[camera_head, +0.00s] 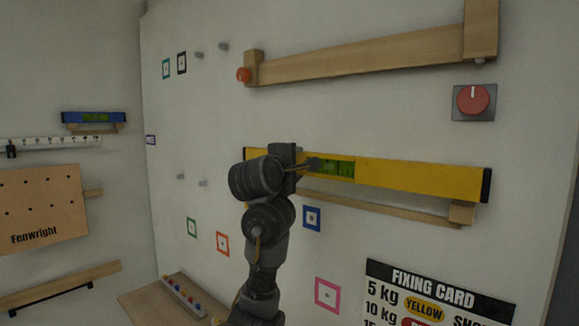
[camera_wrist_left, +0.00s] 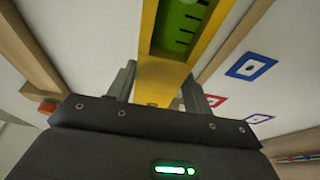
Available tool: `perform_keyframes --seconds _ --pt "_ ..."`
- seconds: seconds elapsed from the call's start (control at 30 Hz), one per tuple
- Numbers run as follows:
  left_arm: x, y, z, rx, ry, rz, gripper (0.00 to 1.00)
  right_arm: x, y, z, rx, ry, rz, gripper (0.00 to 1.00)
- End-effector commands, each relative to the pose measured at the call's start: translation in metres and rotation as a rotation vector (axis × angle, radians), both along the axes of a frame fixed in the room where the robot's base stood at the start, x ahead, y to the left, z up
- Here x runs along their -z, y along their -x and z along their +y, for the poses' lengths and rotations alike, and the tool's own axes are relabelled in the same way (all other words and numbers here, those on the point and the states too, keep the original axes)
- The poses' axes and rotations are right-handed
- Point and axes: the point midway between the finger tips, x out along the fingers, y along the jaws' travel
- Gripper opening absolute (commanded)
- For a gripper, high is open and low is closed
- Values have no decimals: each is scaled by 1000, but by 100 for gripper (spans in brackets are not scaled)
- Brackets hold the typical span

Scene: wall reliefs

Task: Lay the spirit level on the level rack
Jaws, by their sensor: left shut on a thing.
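The yellow spirit level (camera_head: 410,177) with a green vial window lies nearly horizontal across the right wall in the head view. My left gripper (camera_head: 312,165) is shut on it near its left part, left of the vial. In the left wrist view the level (camera_wrist_left: 163,75) runs up between the two fingers (camera_wrist_left: 158,88). The level rack (camera_head: 385,207), a wooden rail with a block at its right end, is just below and behind the level. The level's right end is close above the block; I cannot tell whether they touch. My arm hides the rack's left end. My right gripper is not visible.
Above is a wooden rail (camera_head: 370,60) with an orange knob (camera_head: 243,74), and a red dial (camera_head: 473,100) right of it. Below are a fixing card (camera_head: 435,295) and square markers. A small blue level (camera_head: 93,118) sits on the left wall. Wall pegs stick out at left.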

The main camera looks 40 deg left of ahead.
Motion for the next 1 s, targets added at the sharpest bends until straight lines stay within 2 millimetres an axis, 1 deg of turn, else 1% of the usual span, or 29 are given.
perform_keyframes --seconds 0.3,0.5,0.7,1.0 --pt "-1 -25 0 1 3 -2 24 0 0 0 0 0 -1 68" --pt "-1 -35 1 0 1 -3 24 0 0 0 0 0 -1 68" --pt "-1 -40 1 0 1 -3 24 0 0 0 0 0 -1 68" --pt "-1 -40 1 0 1 -3 24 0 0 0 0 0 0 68"
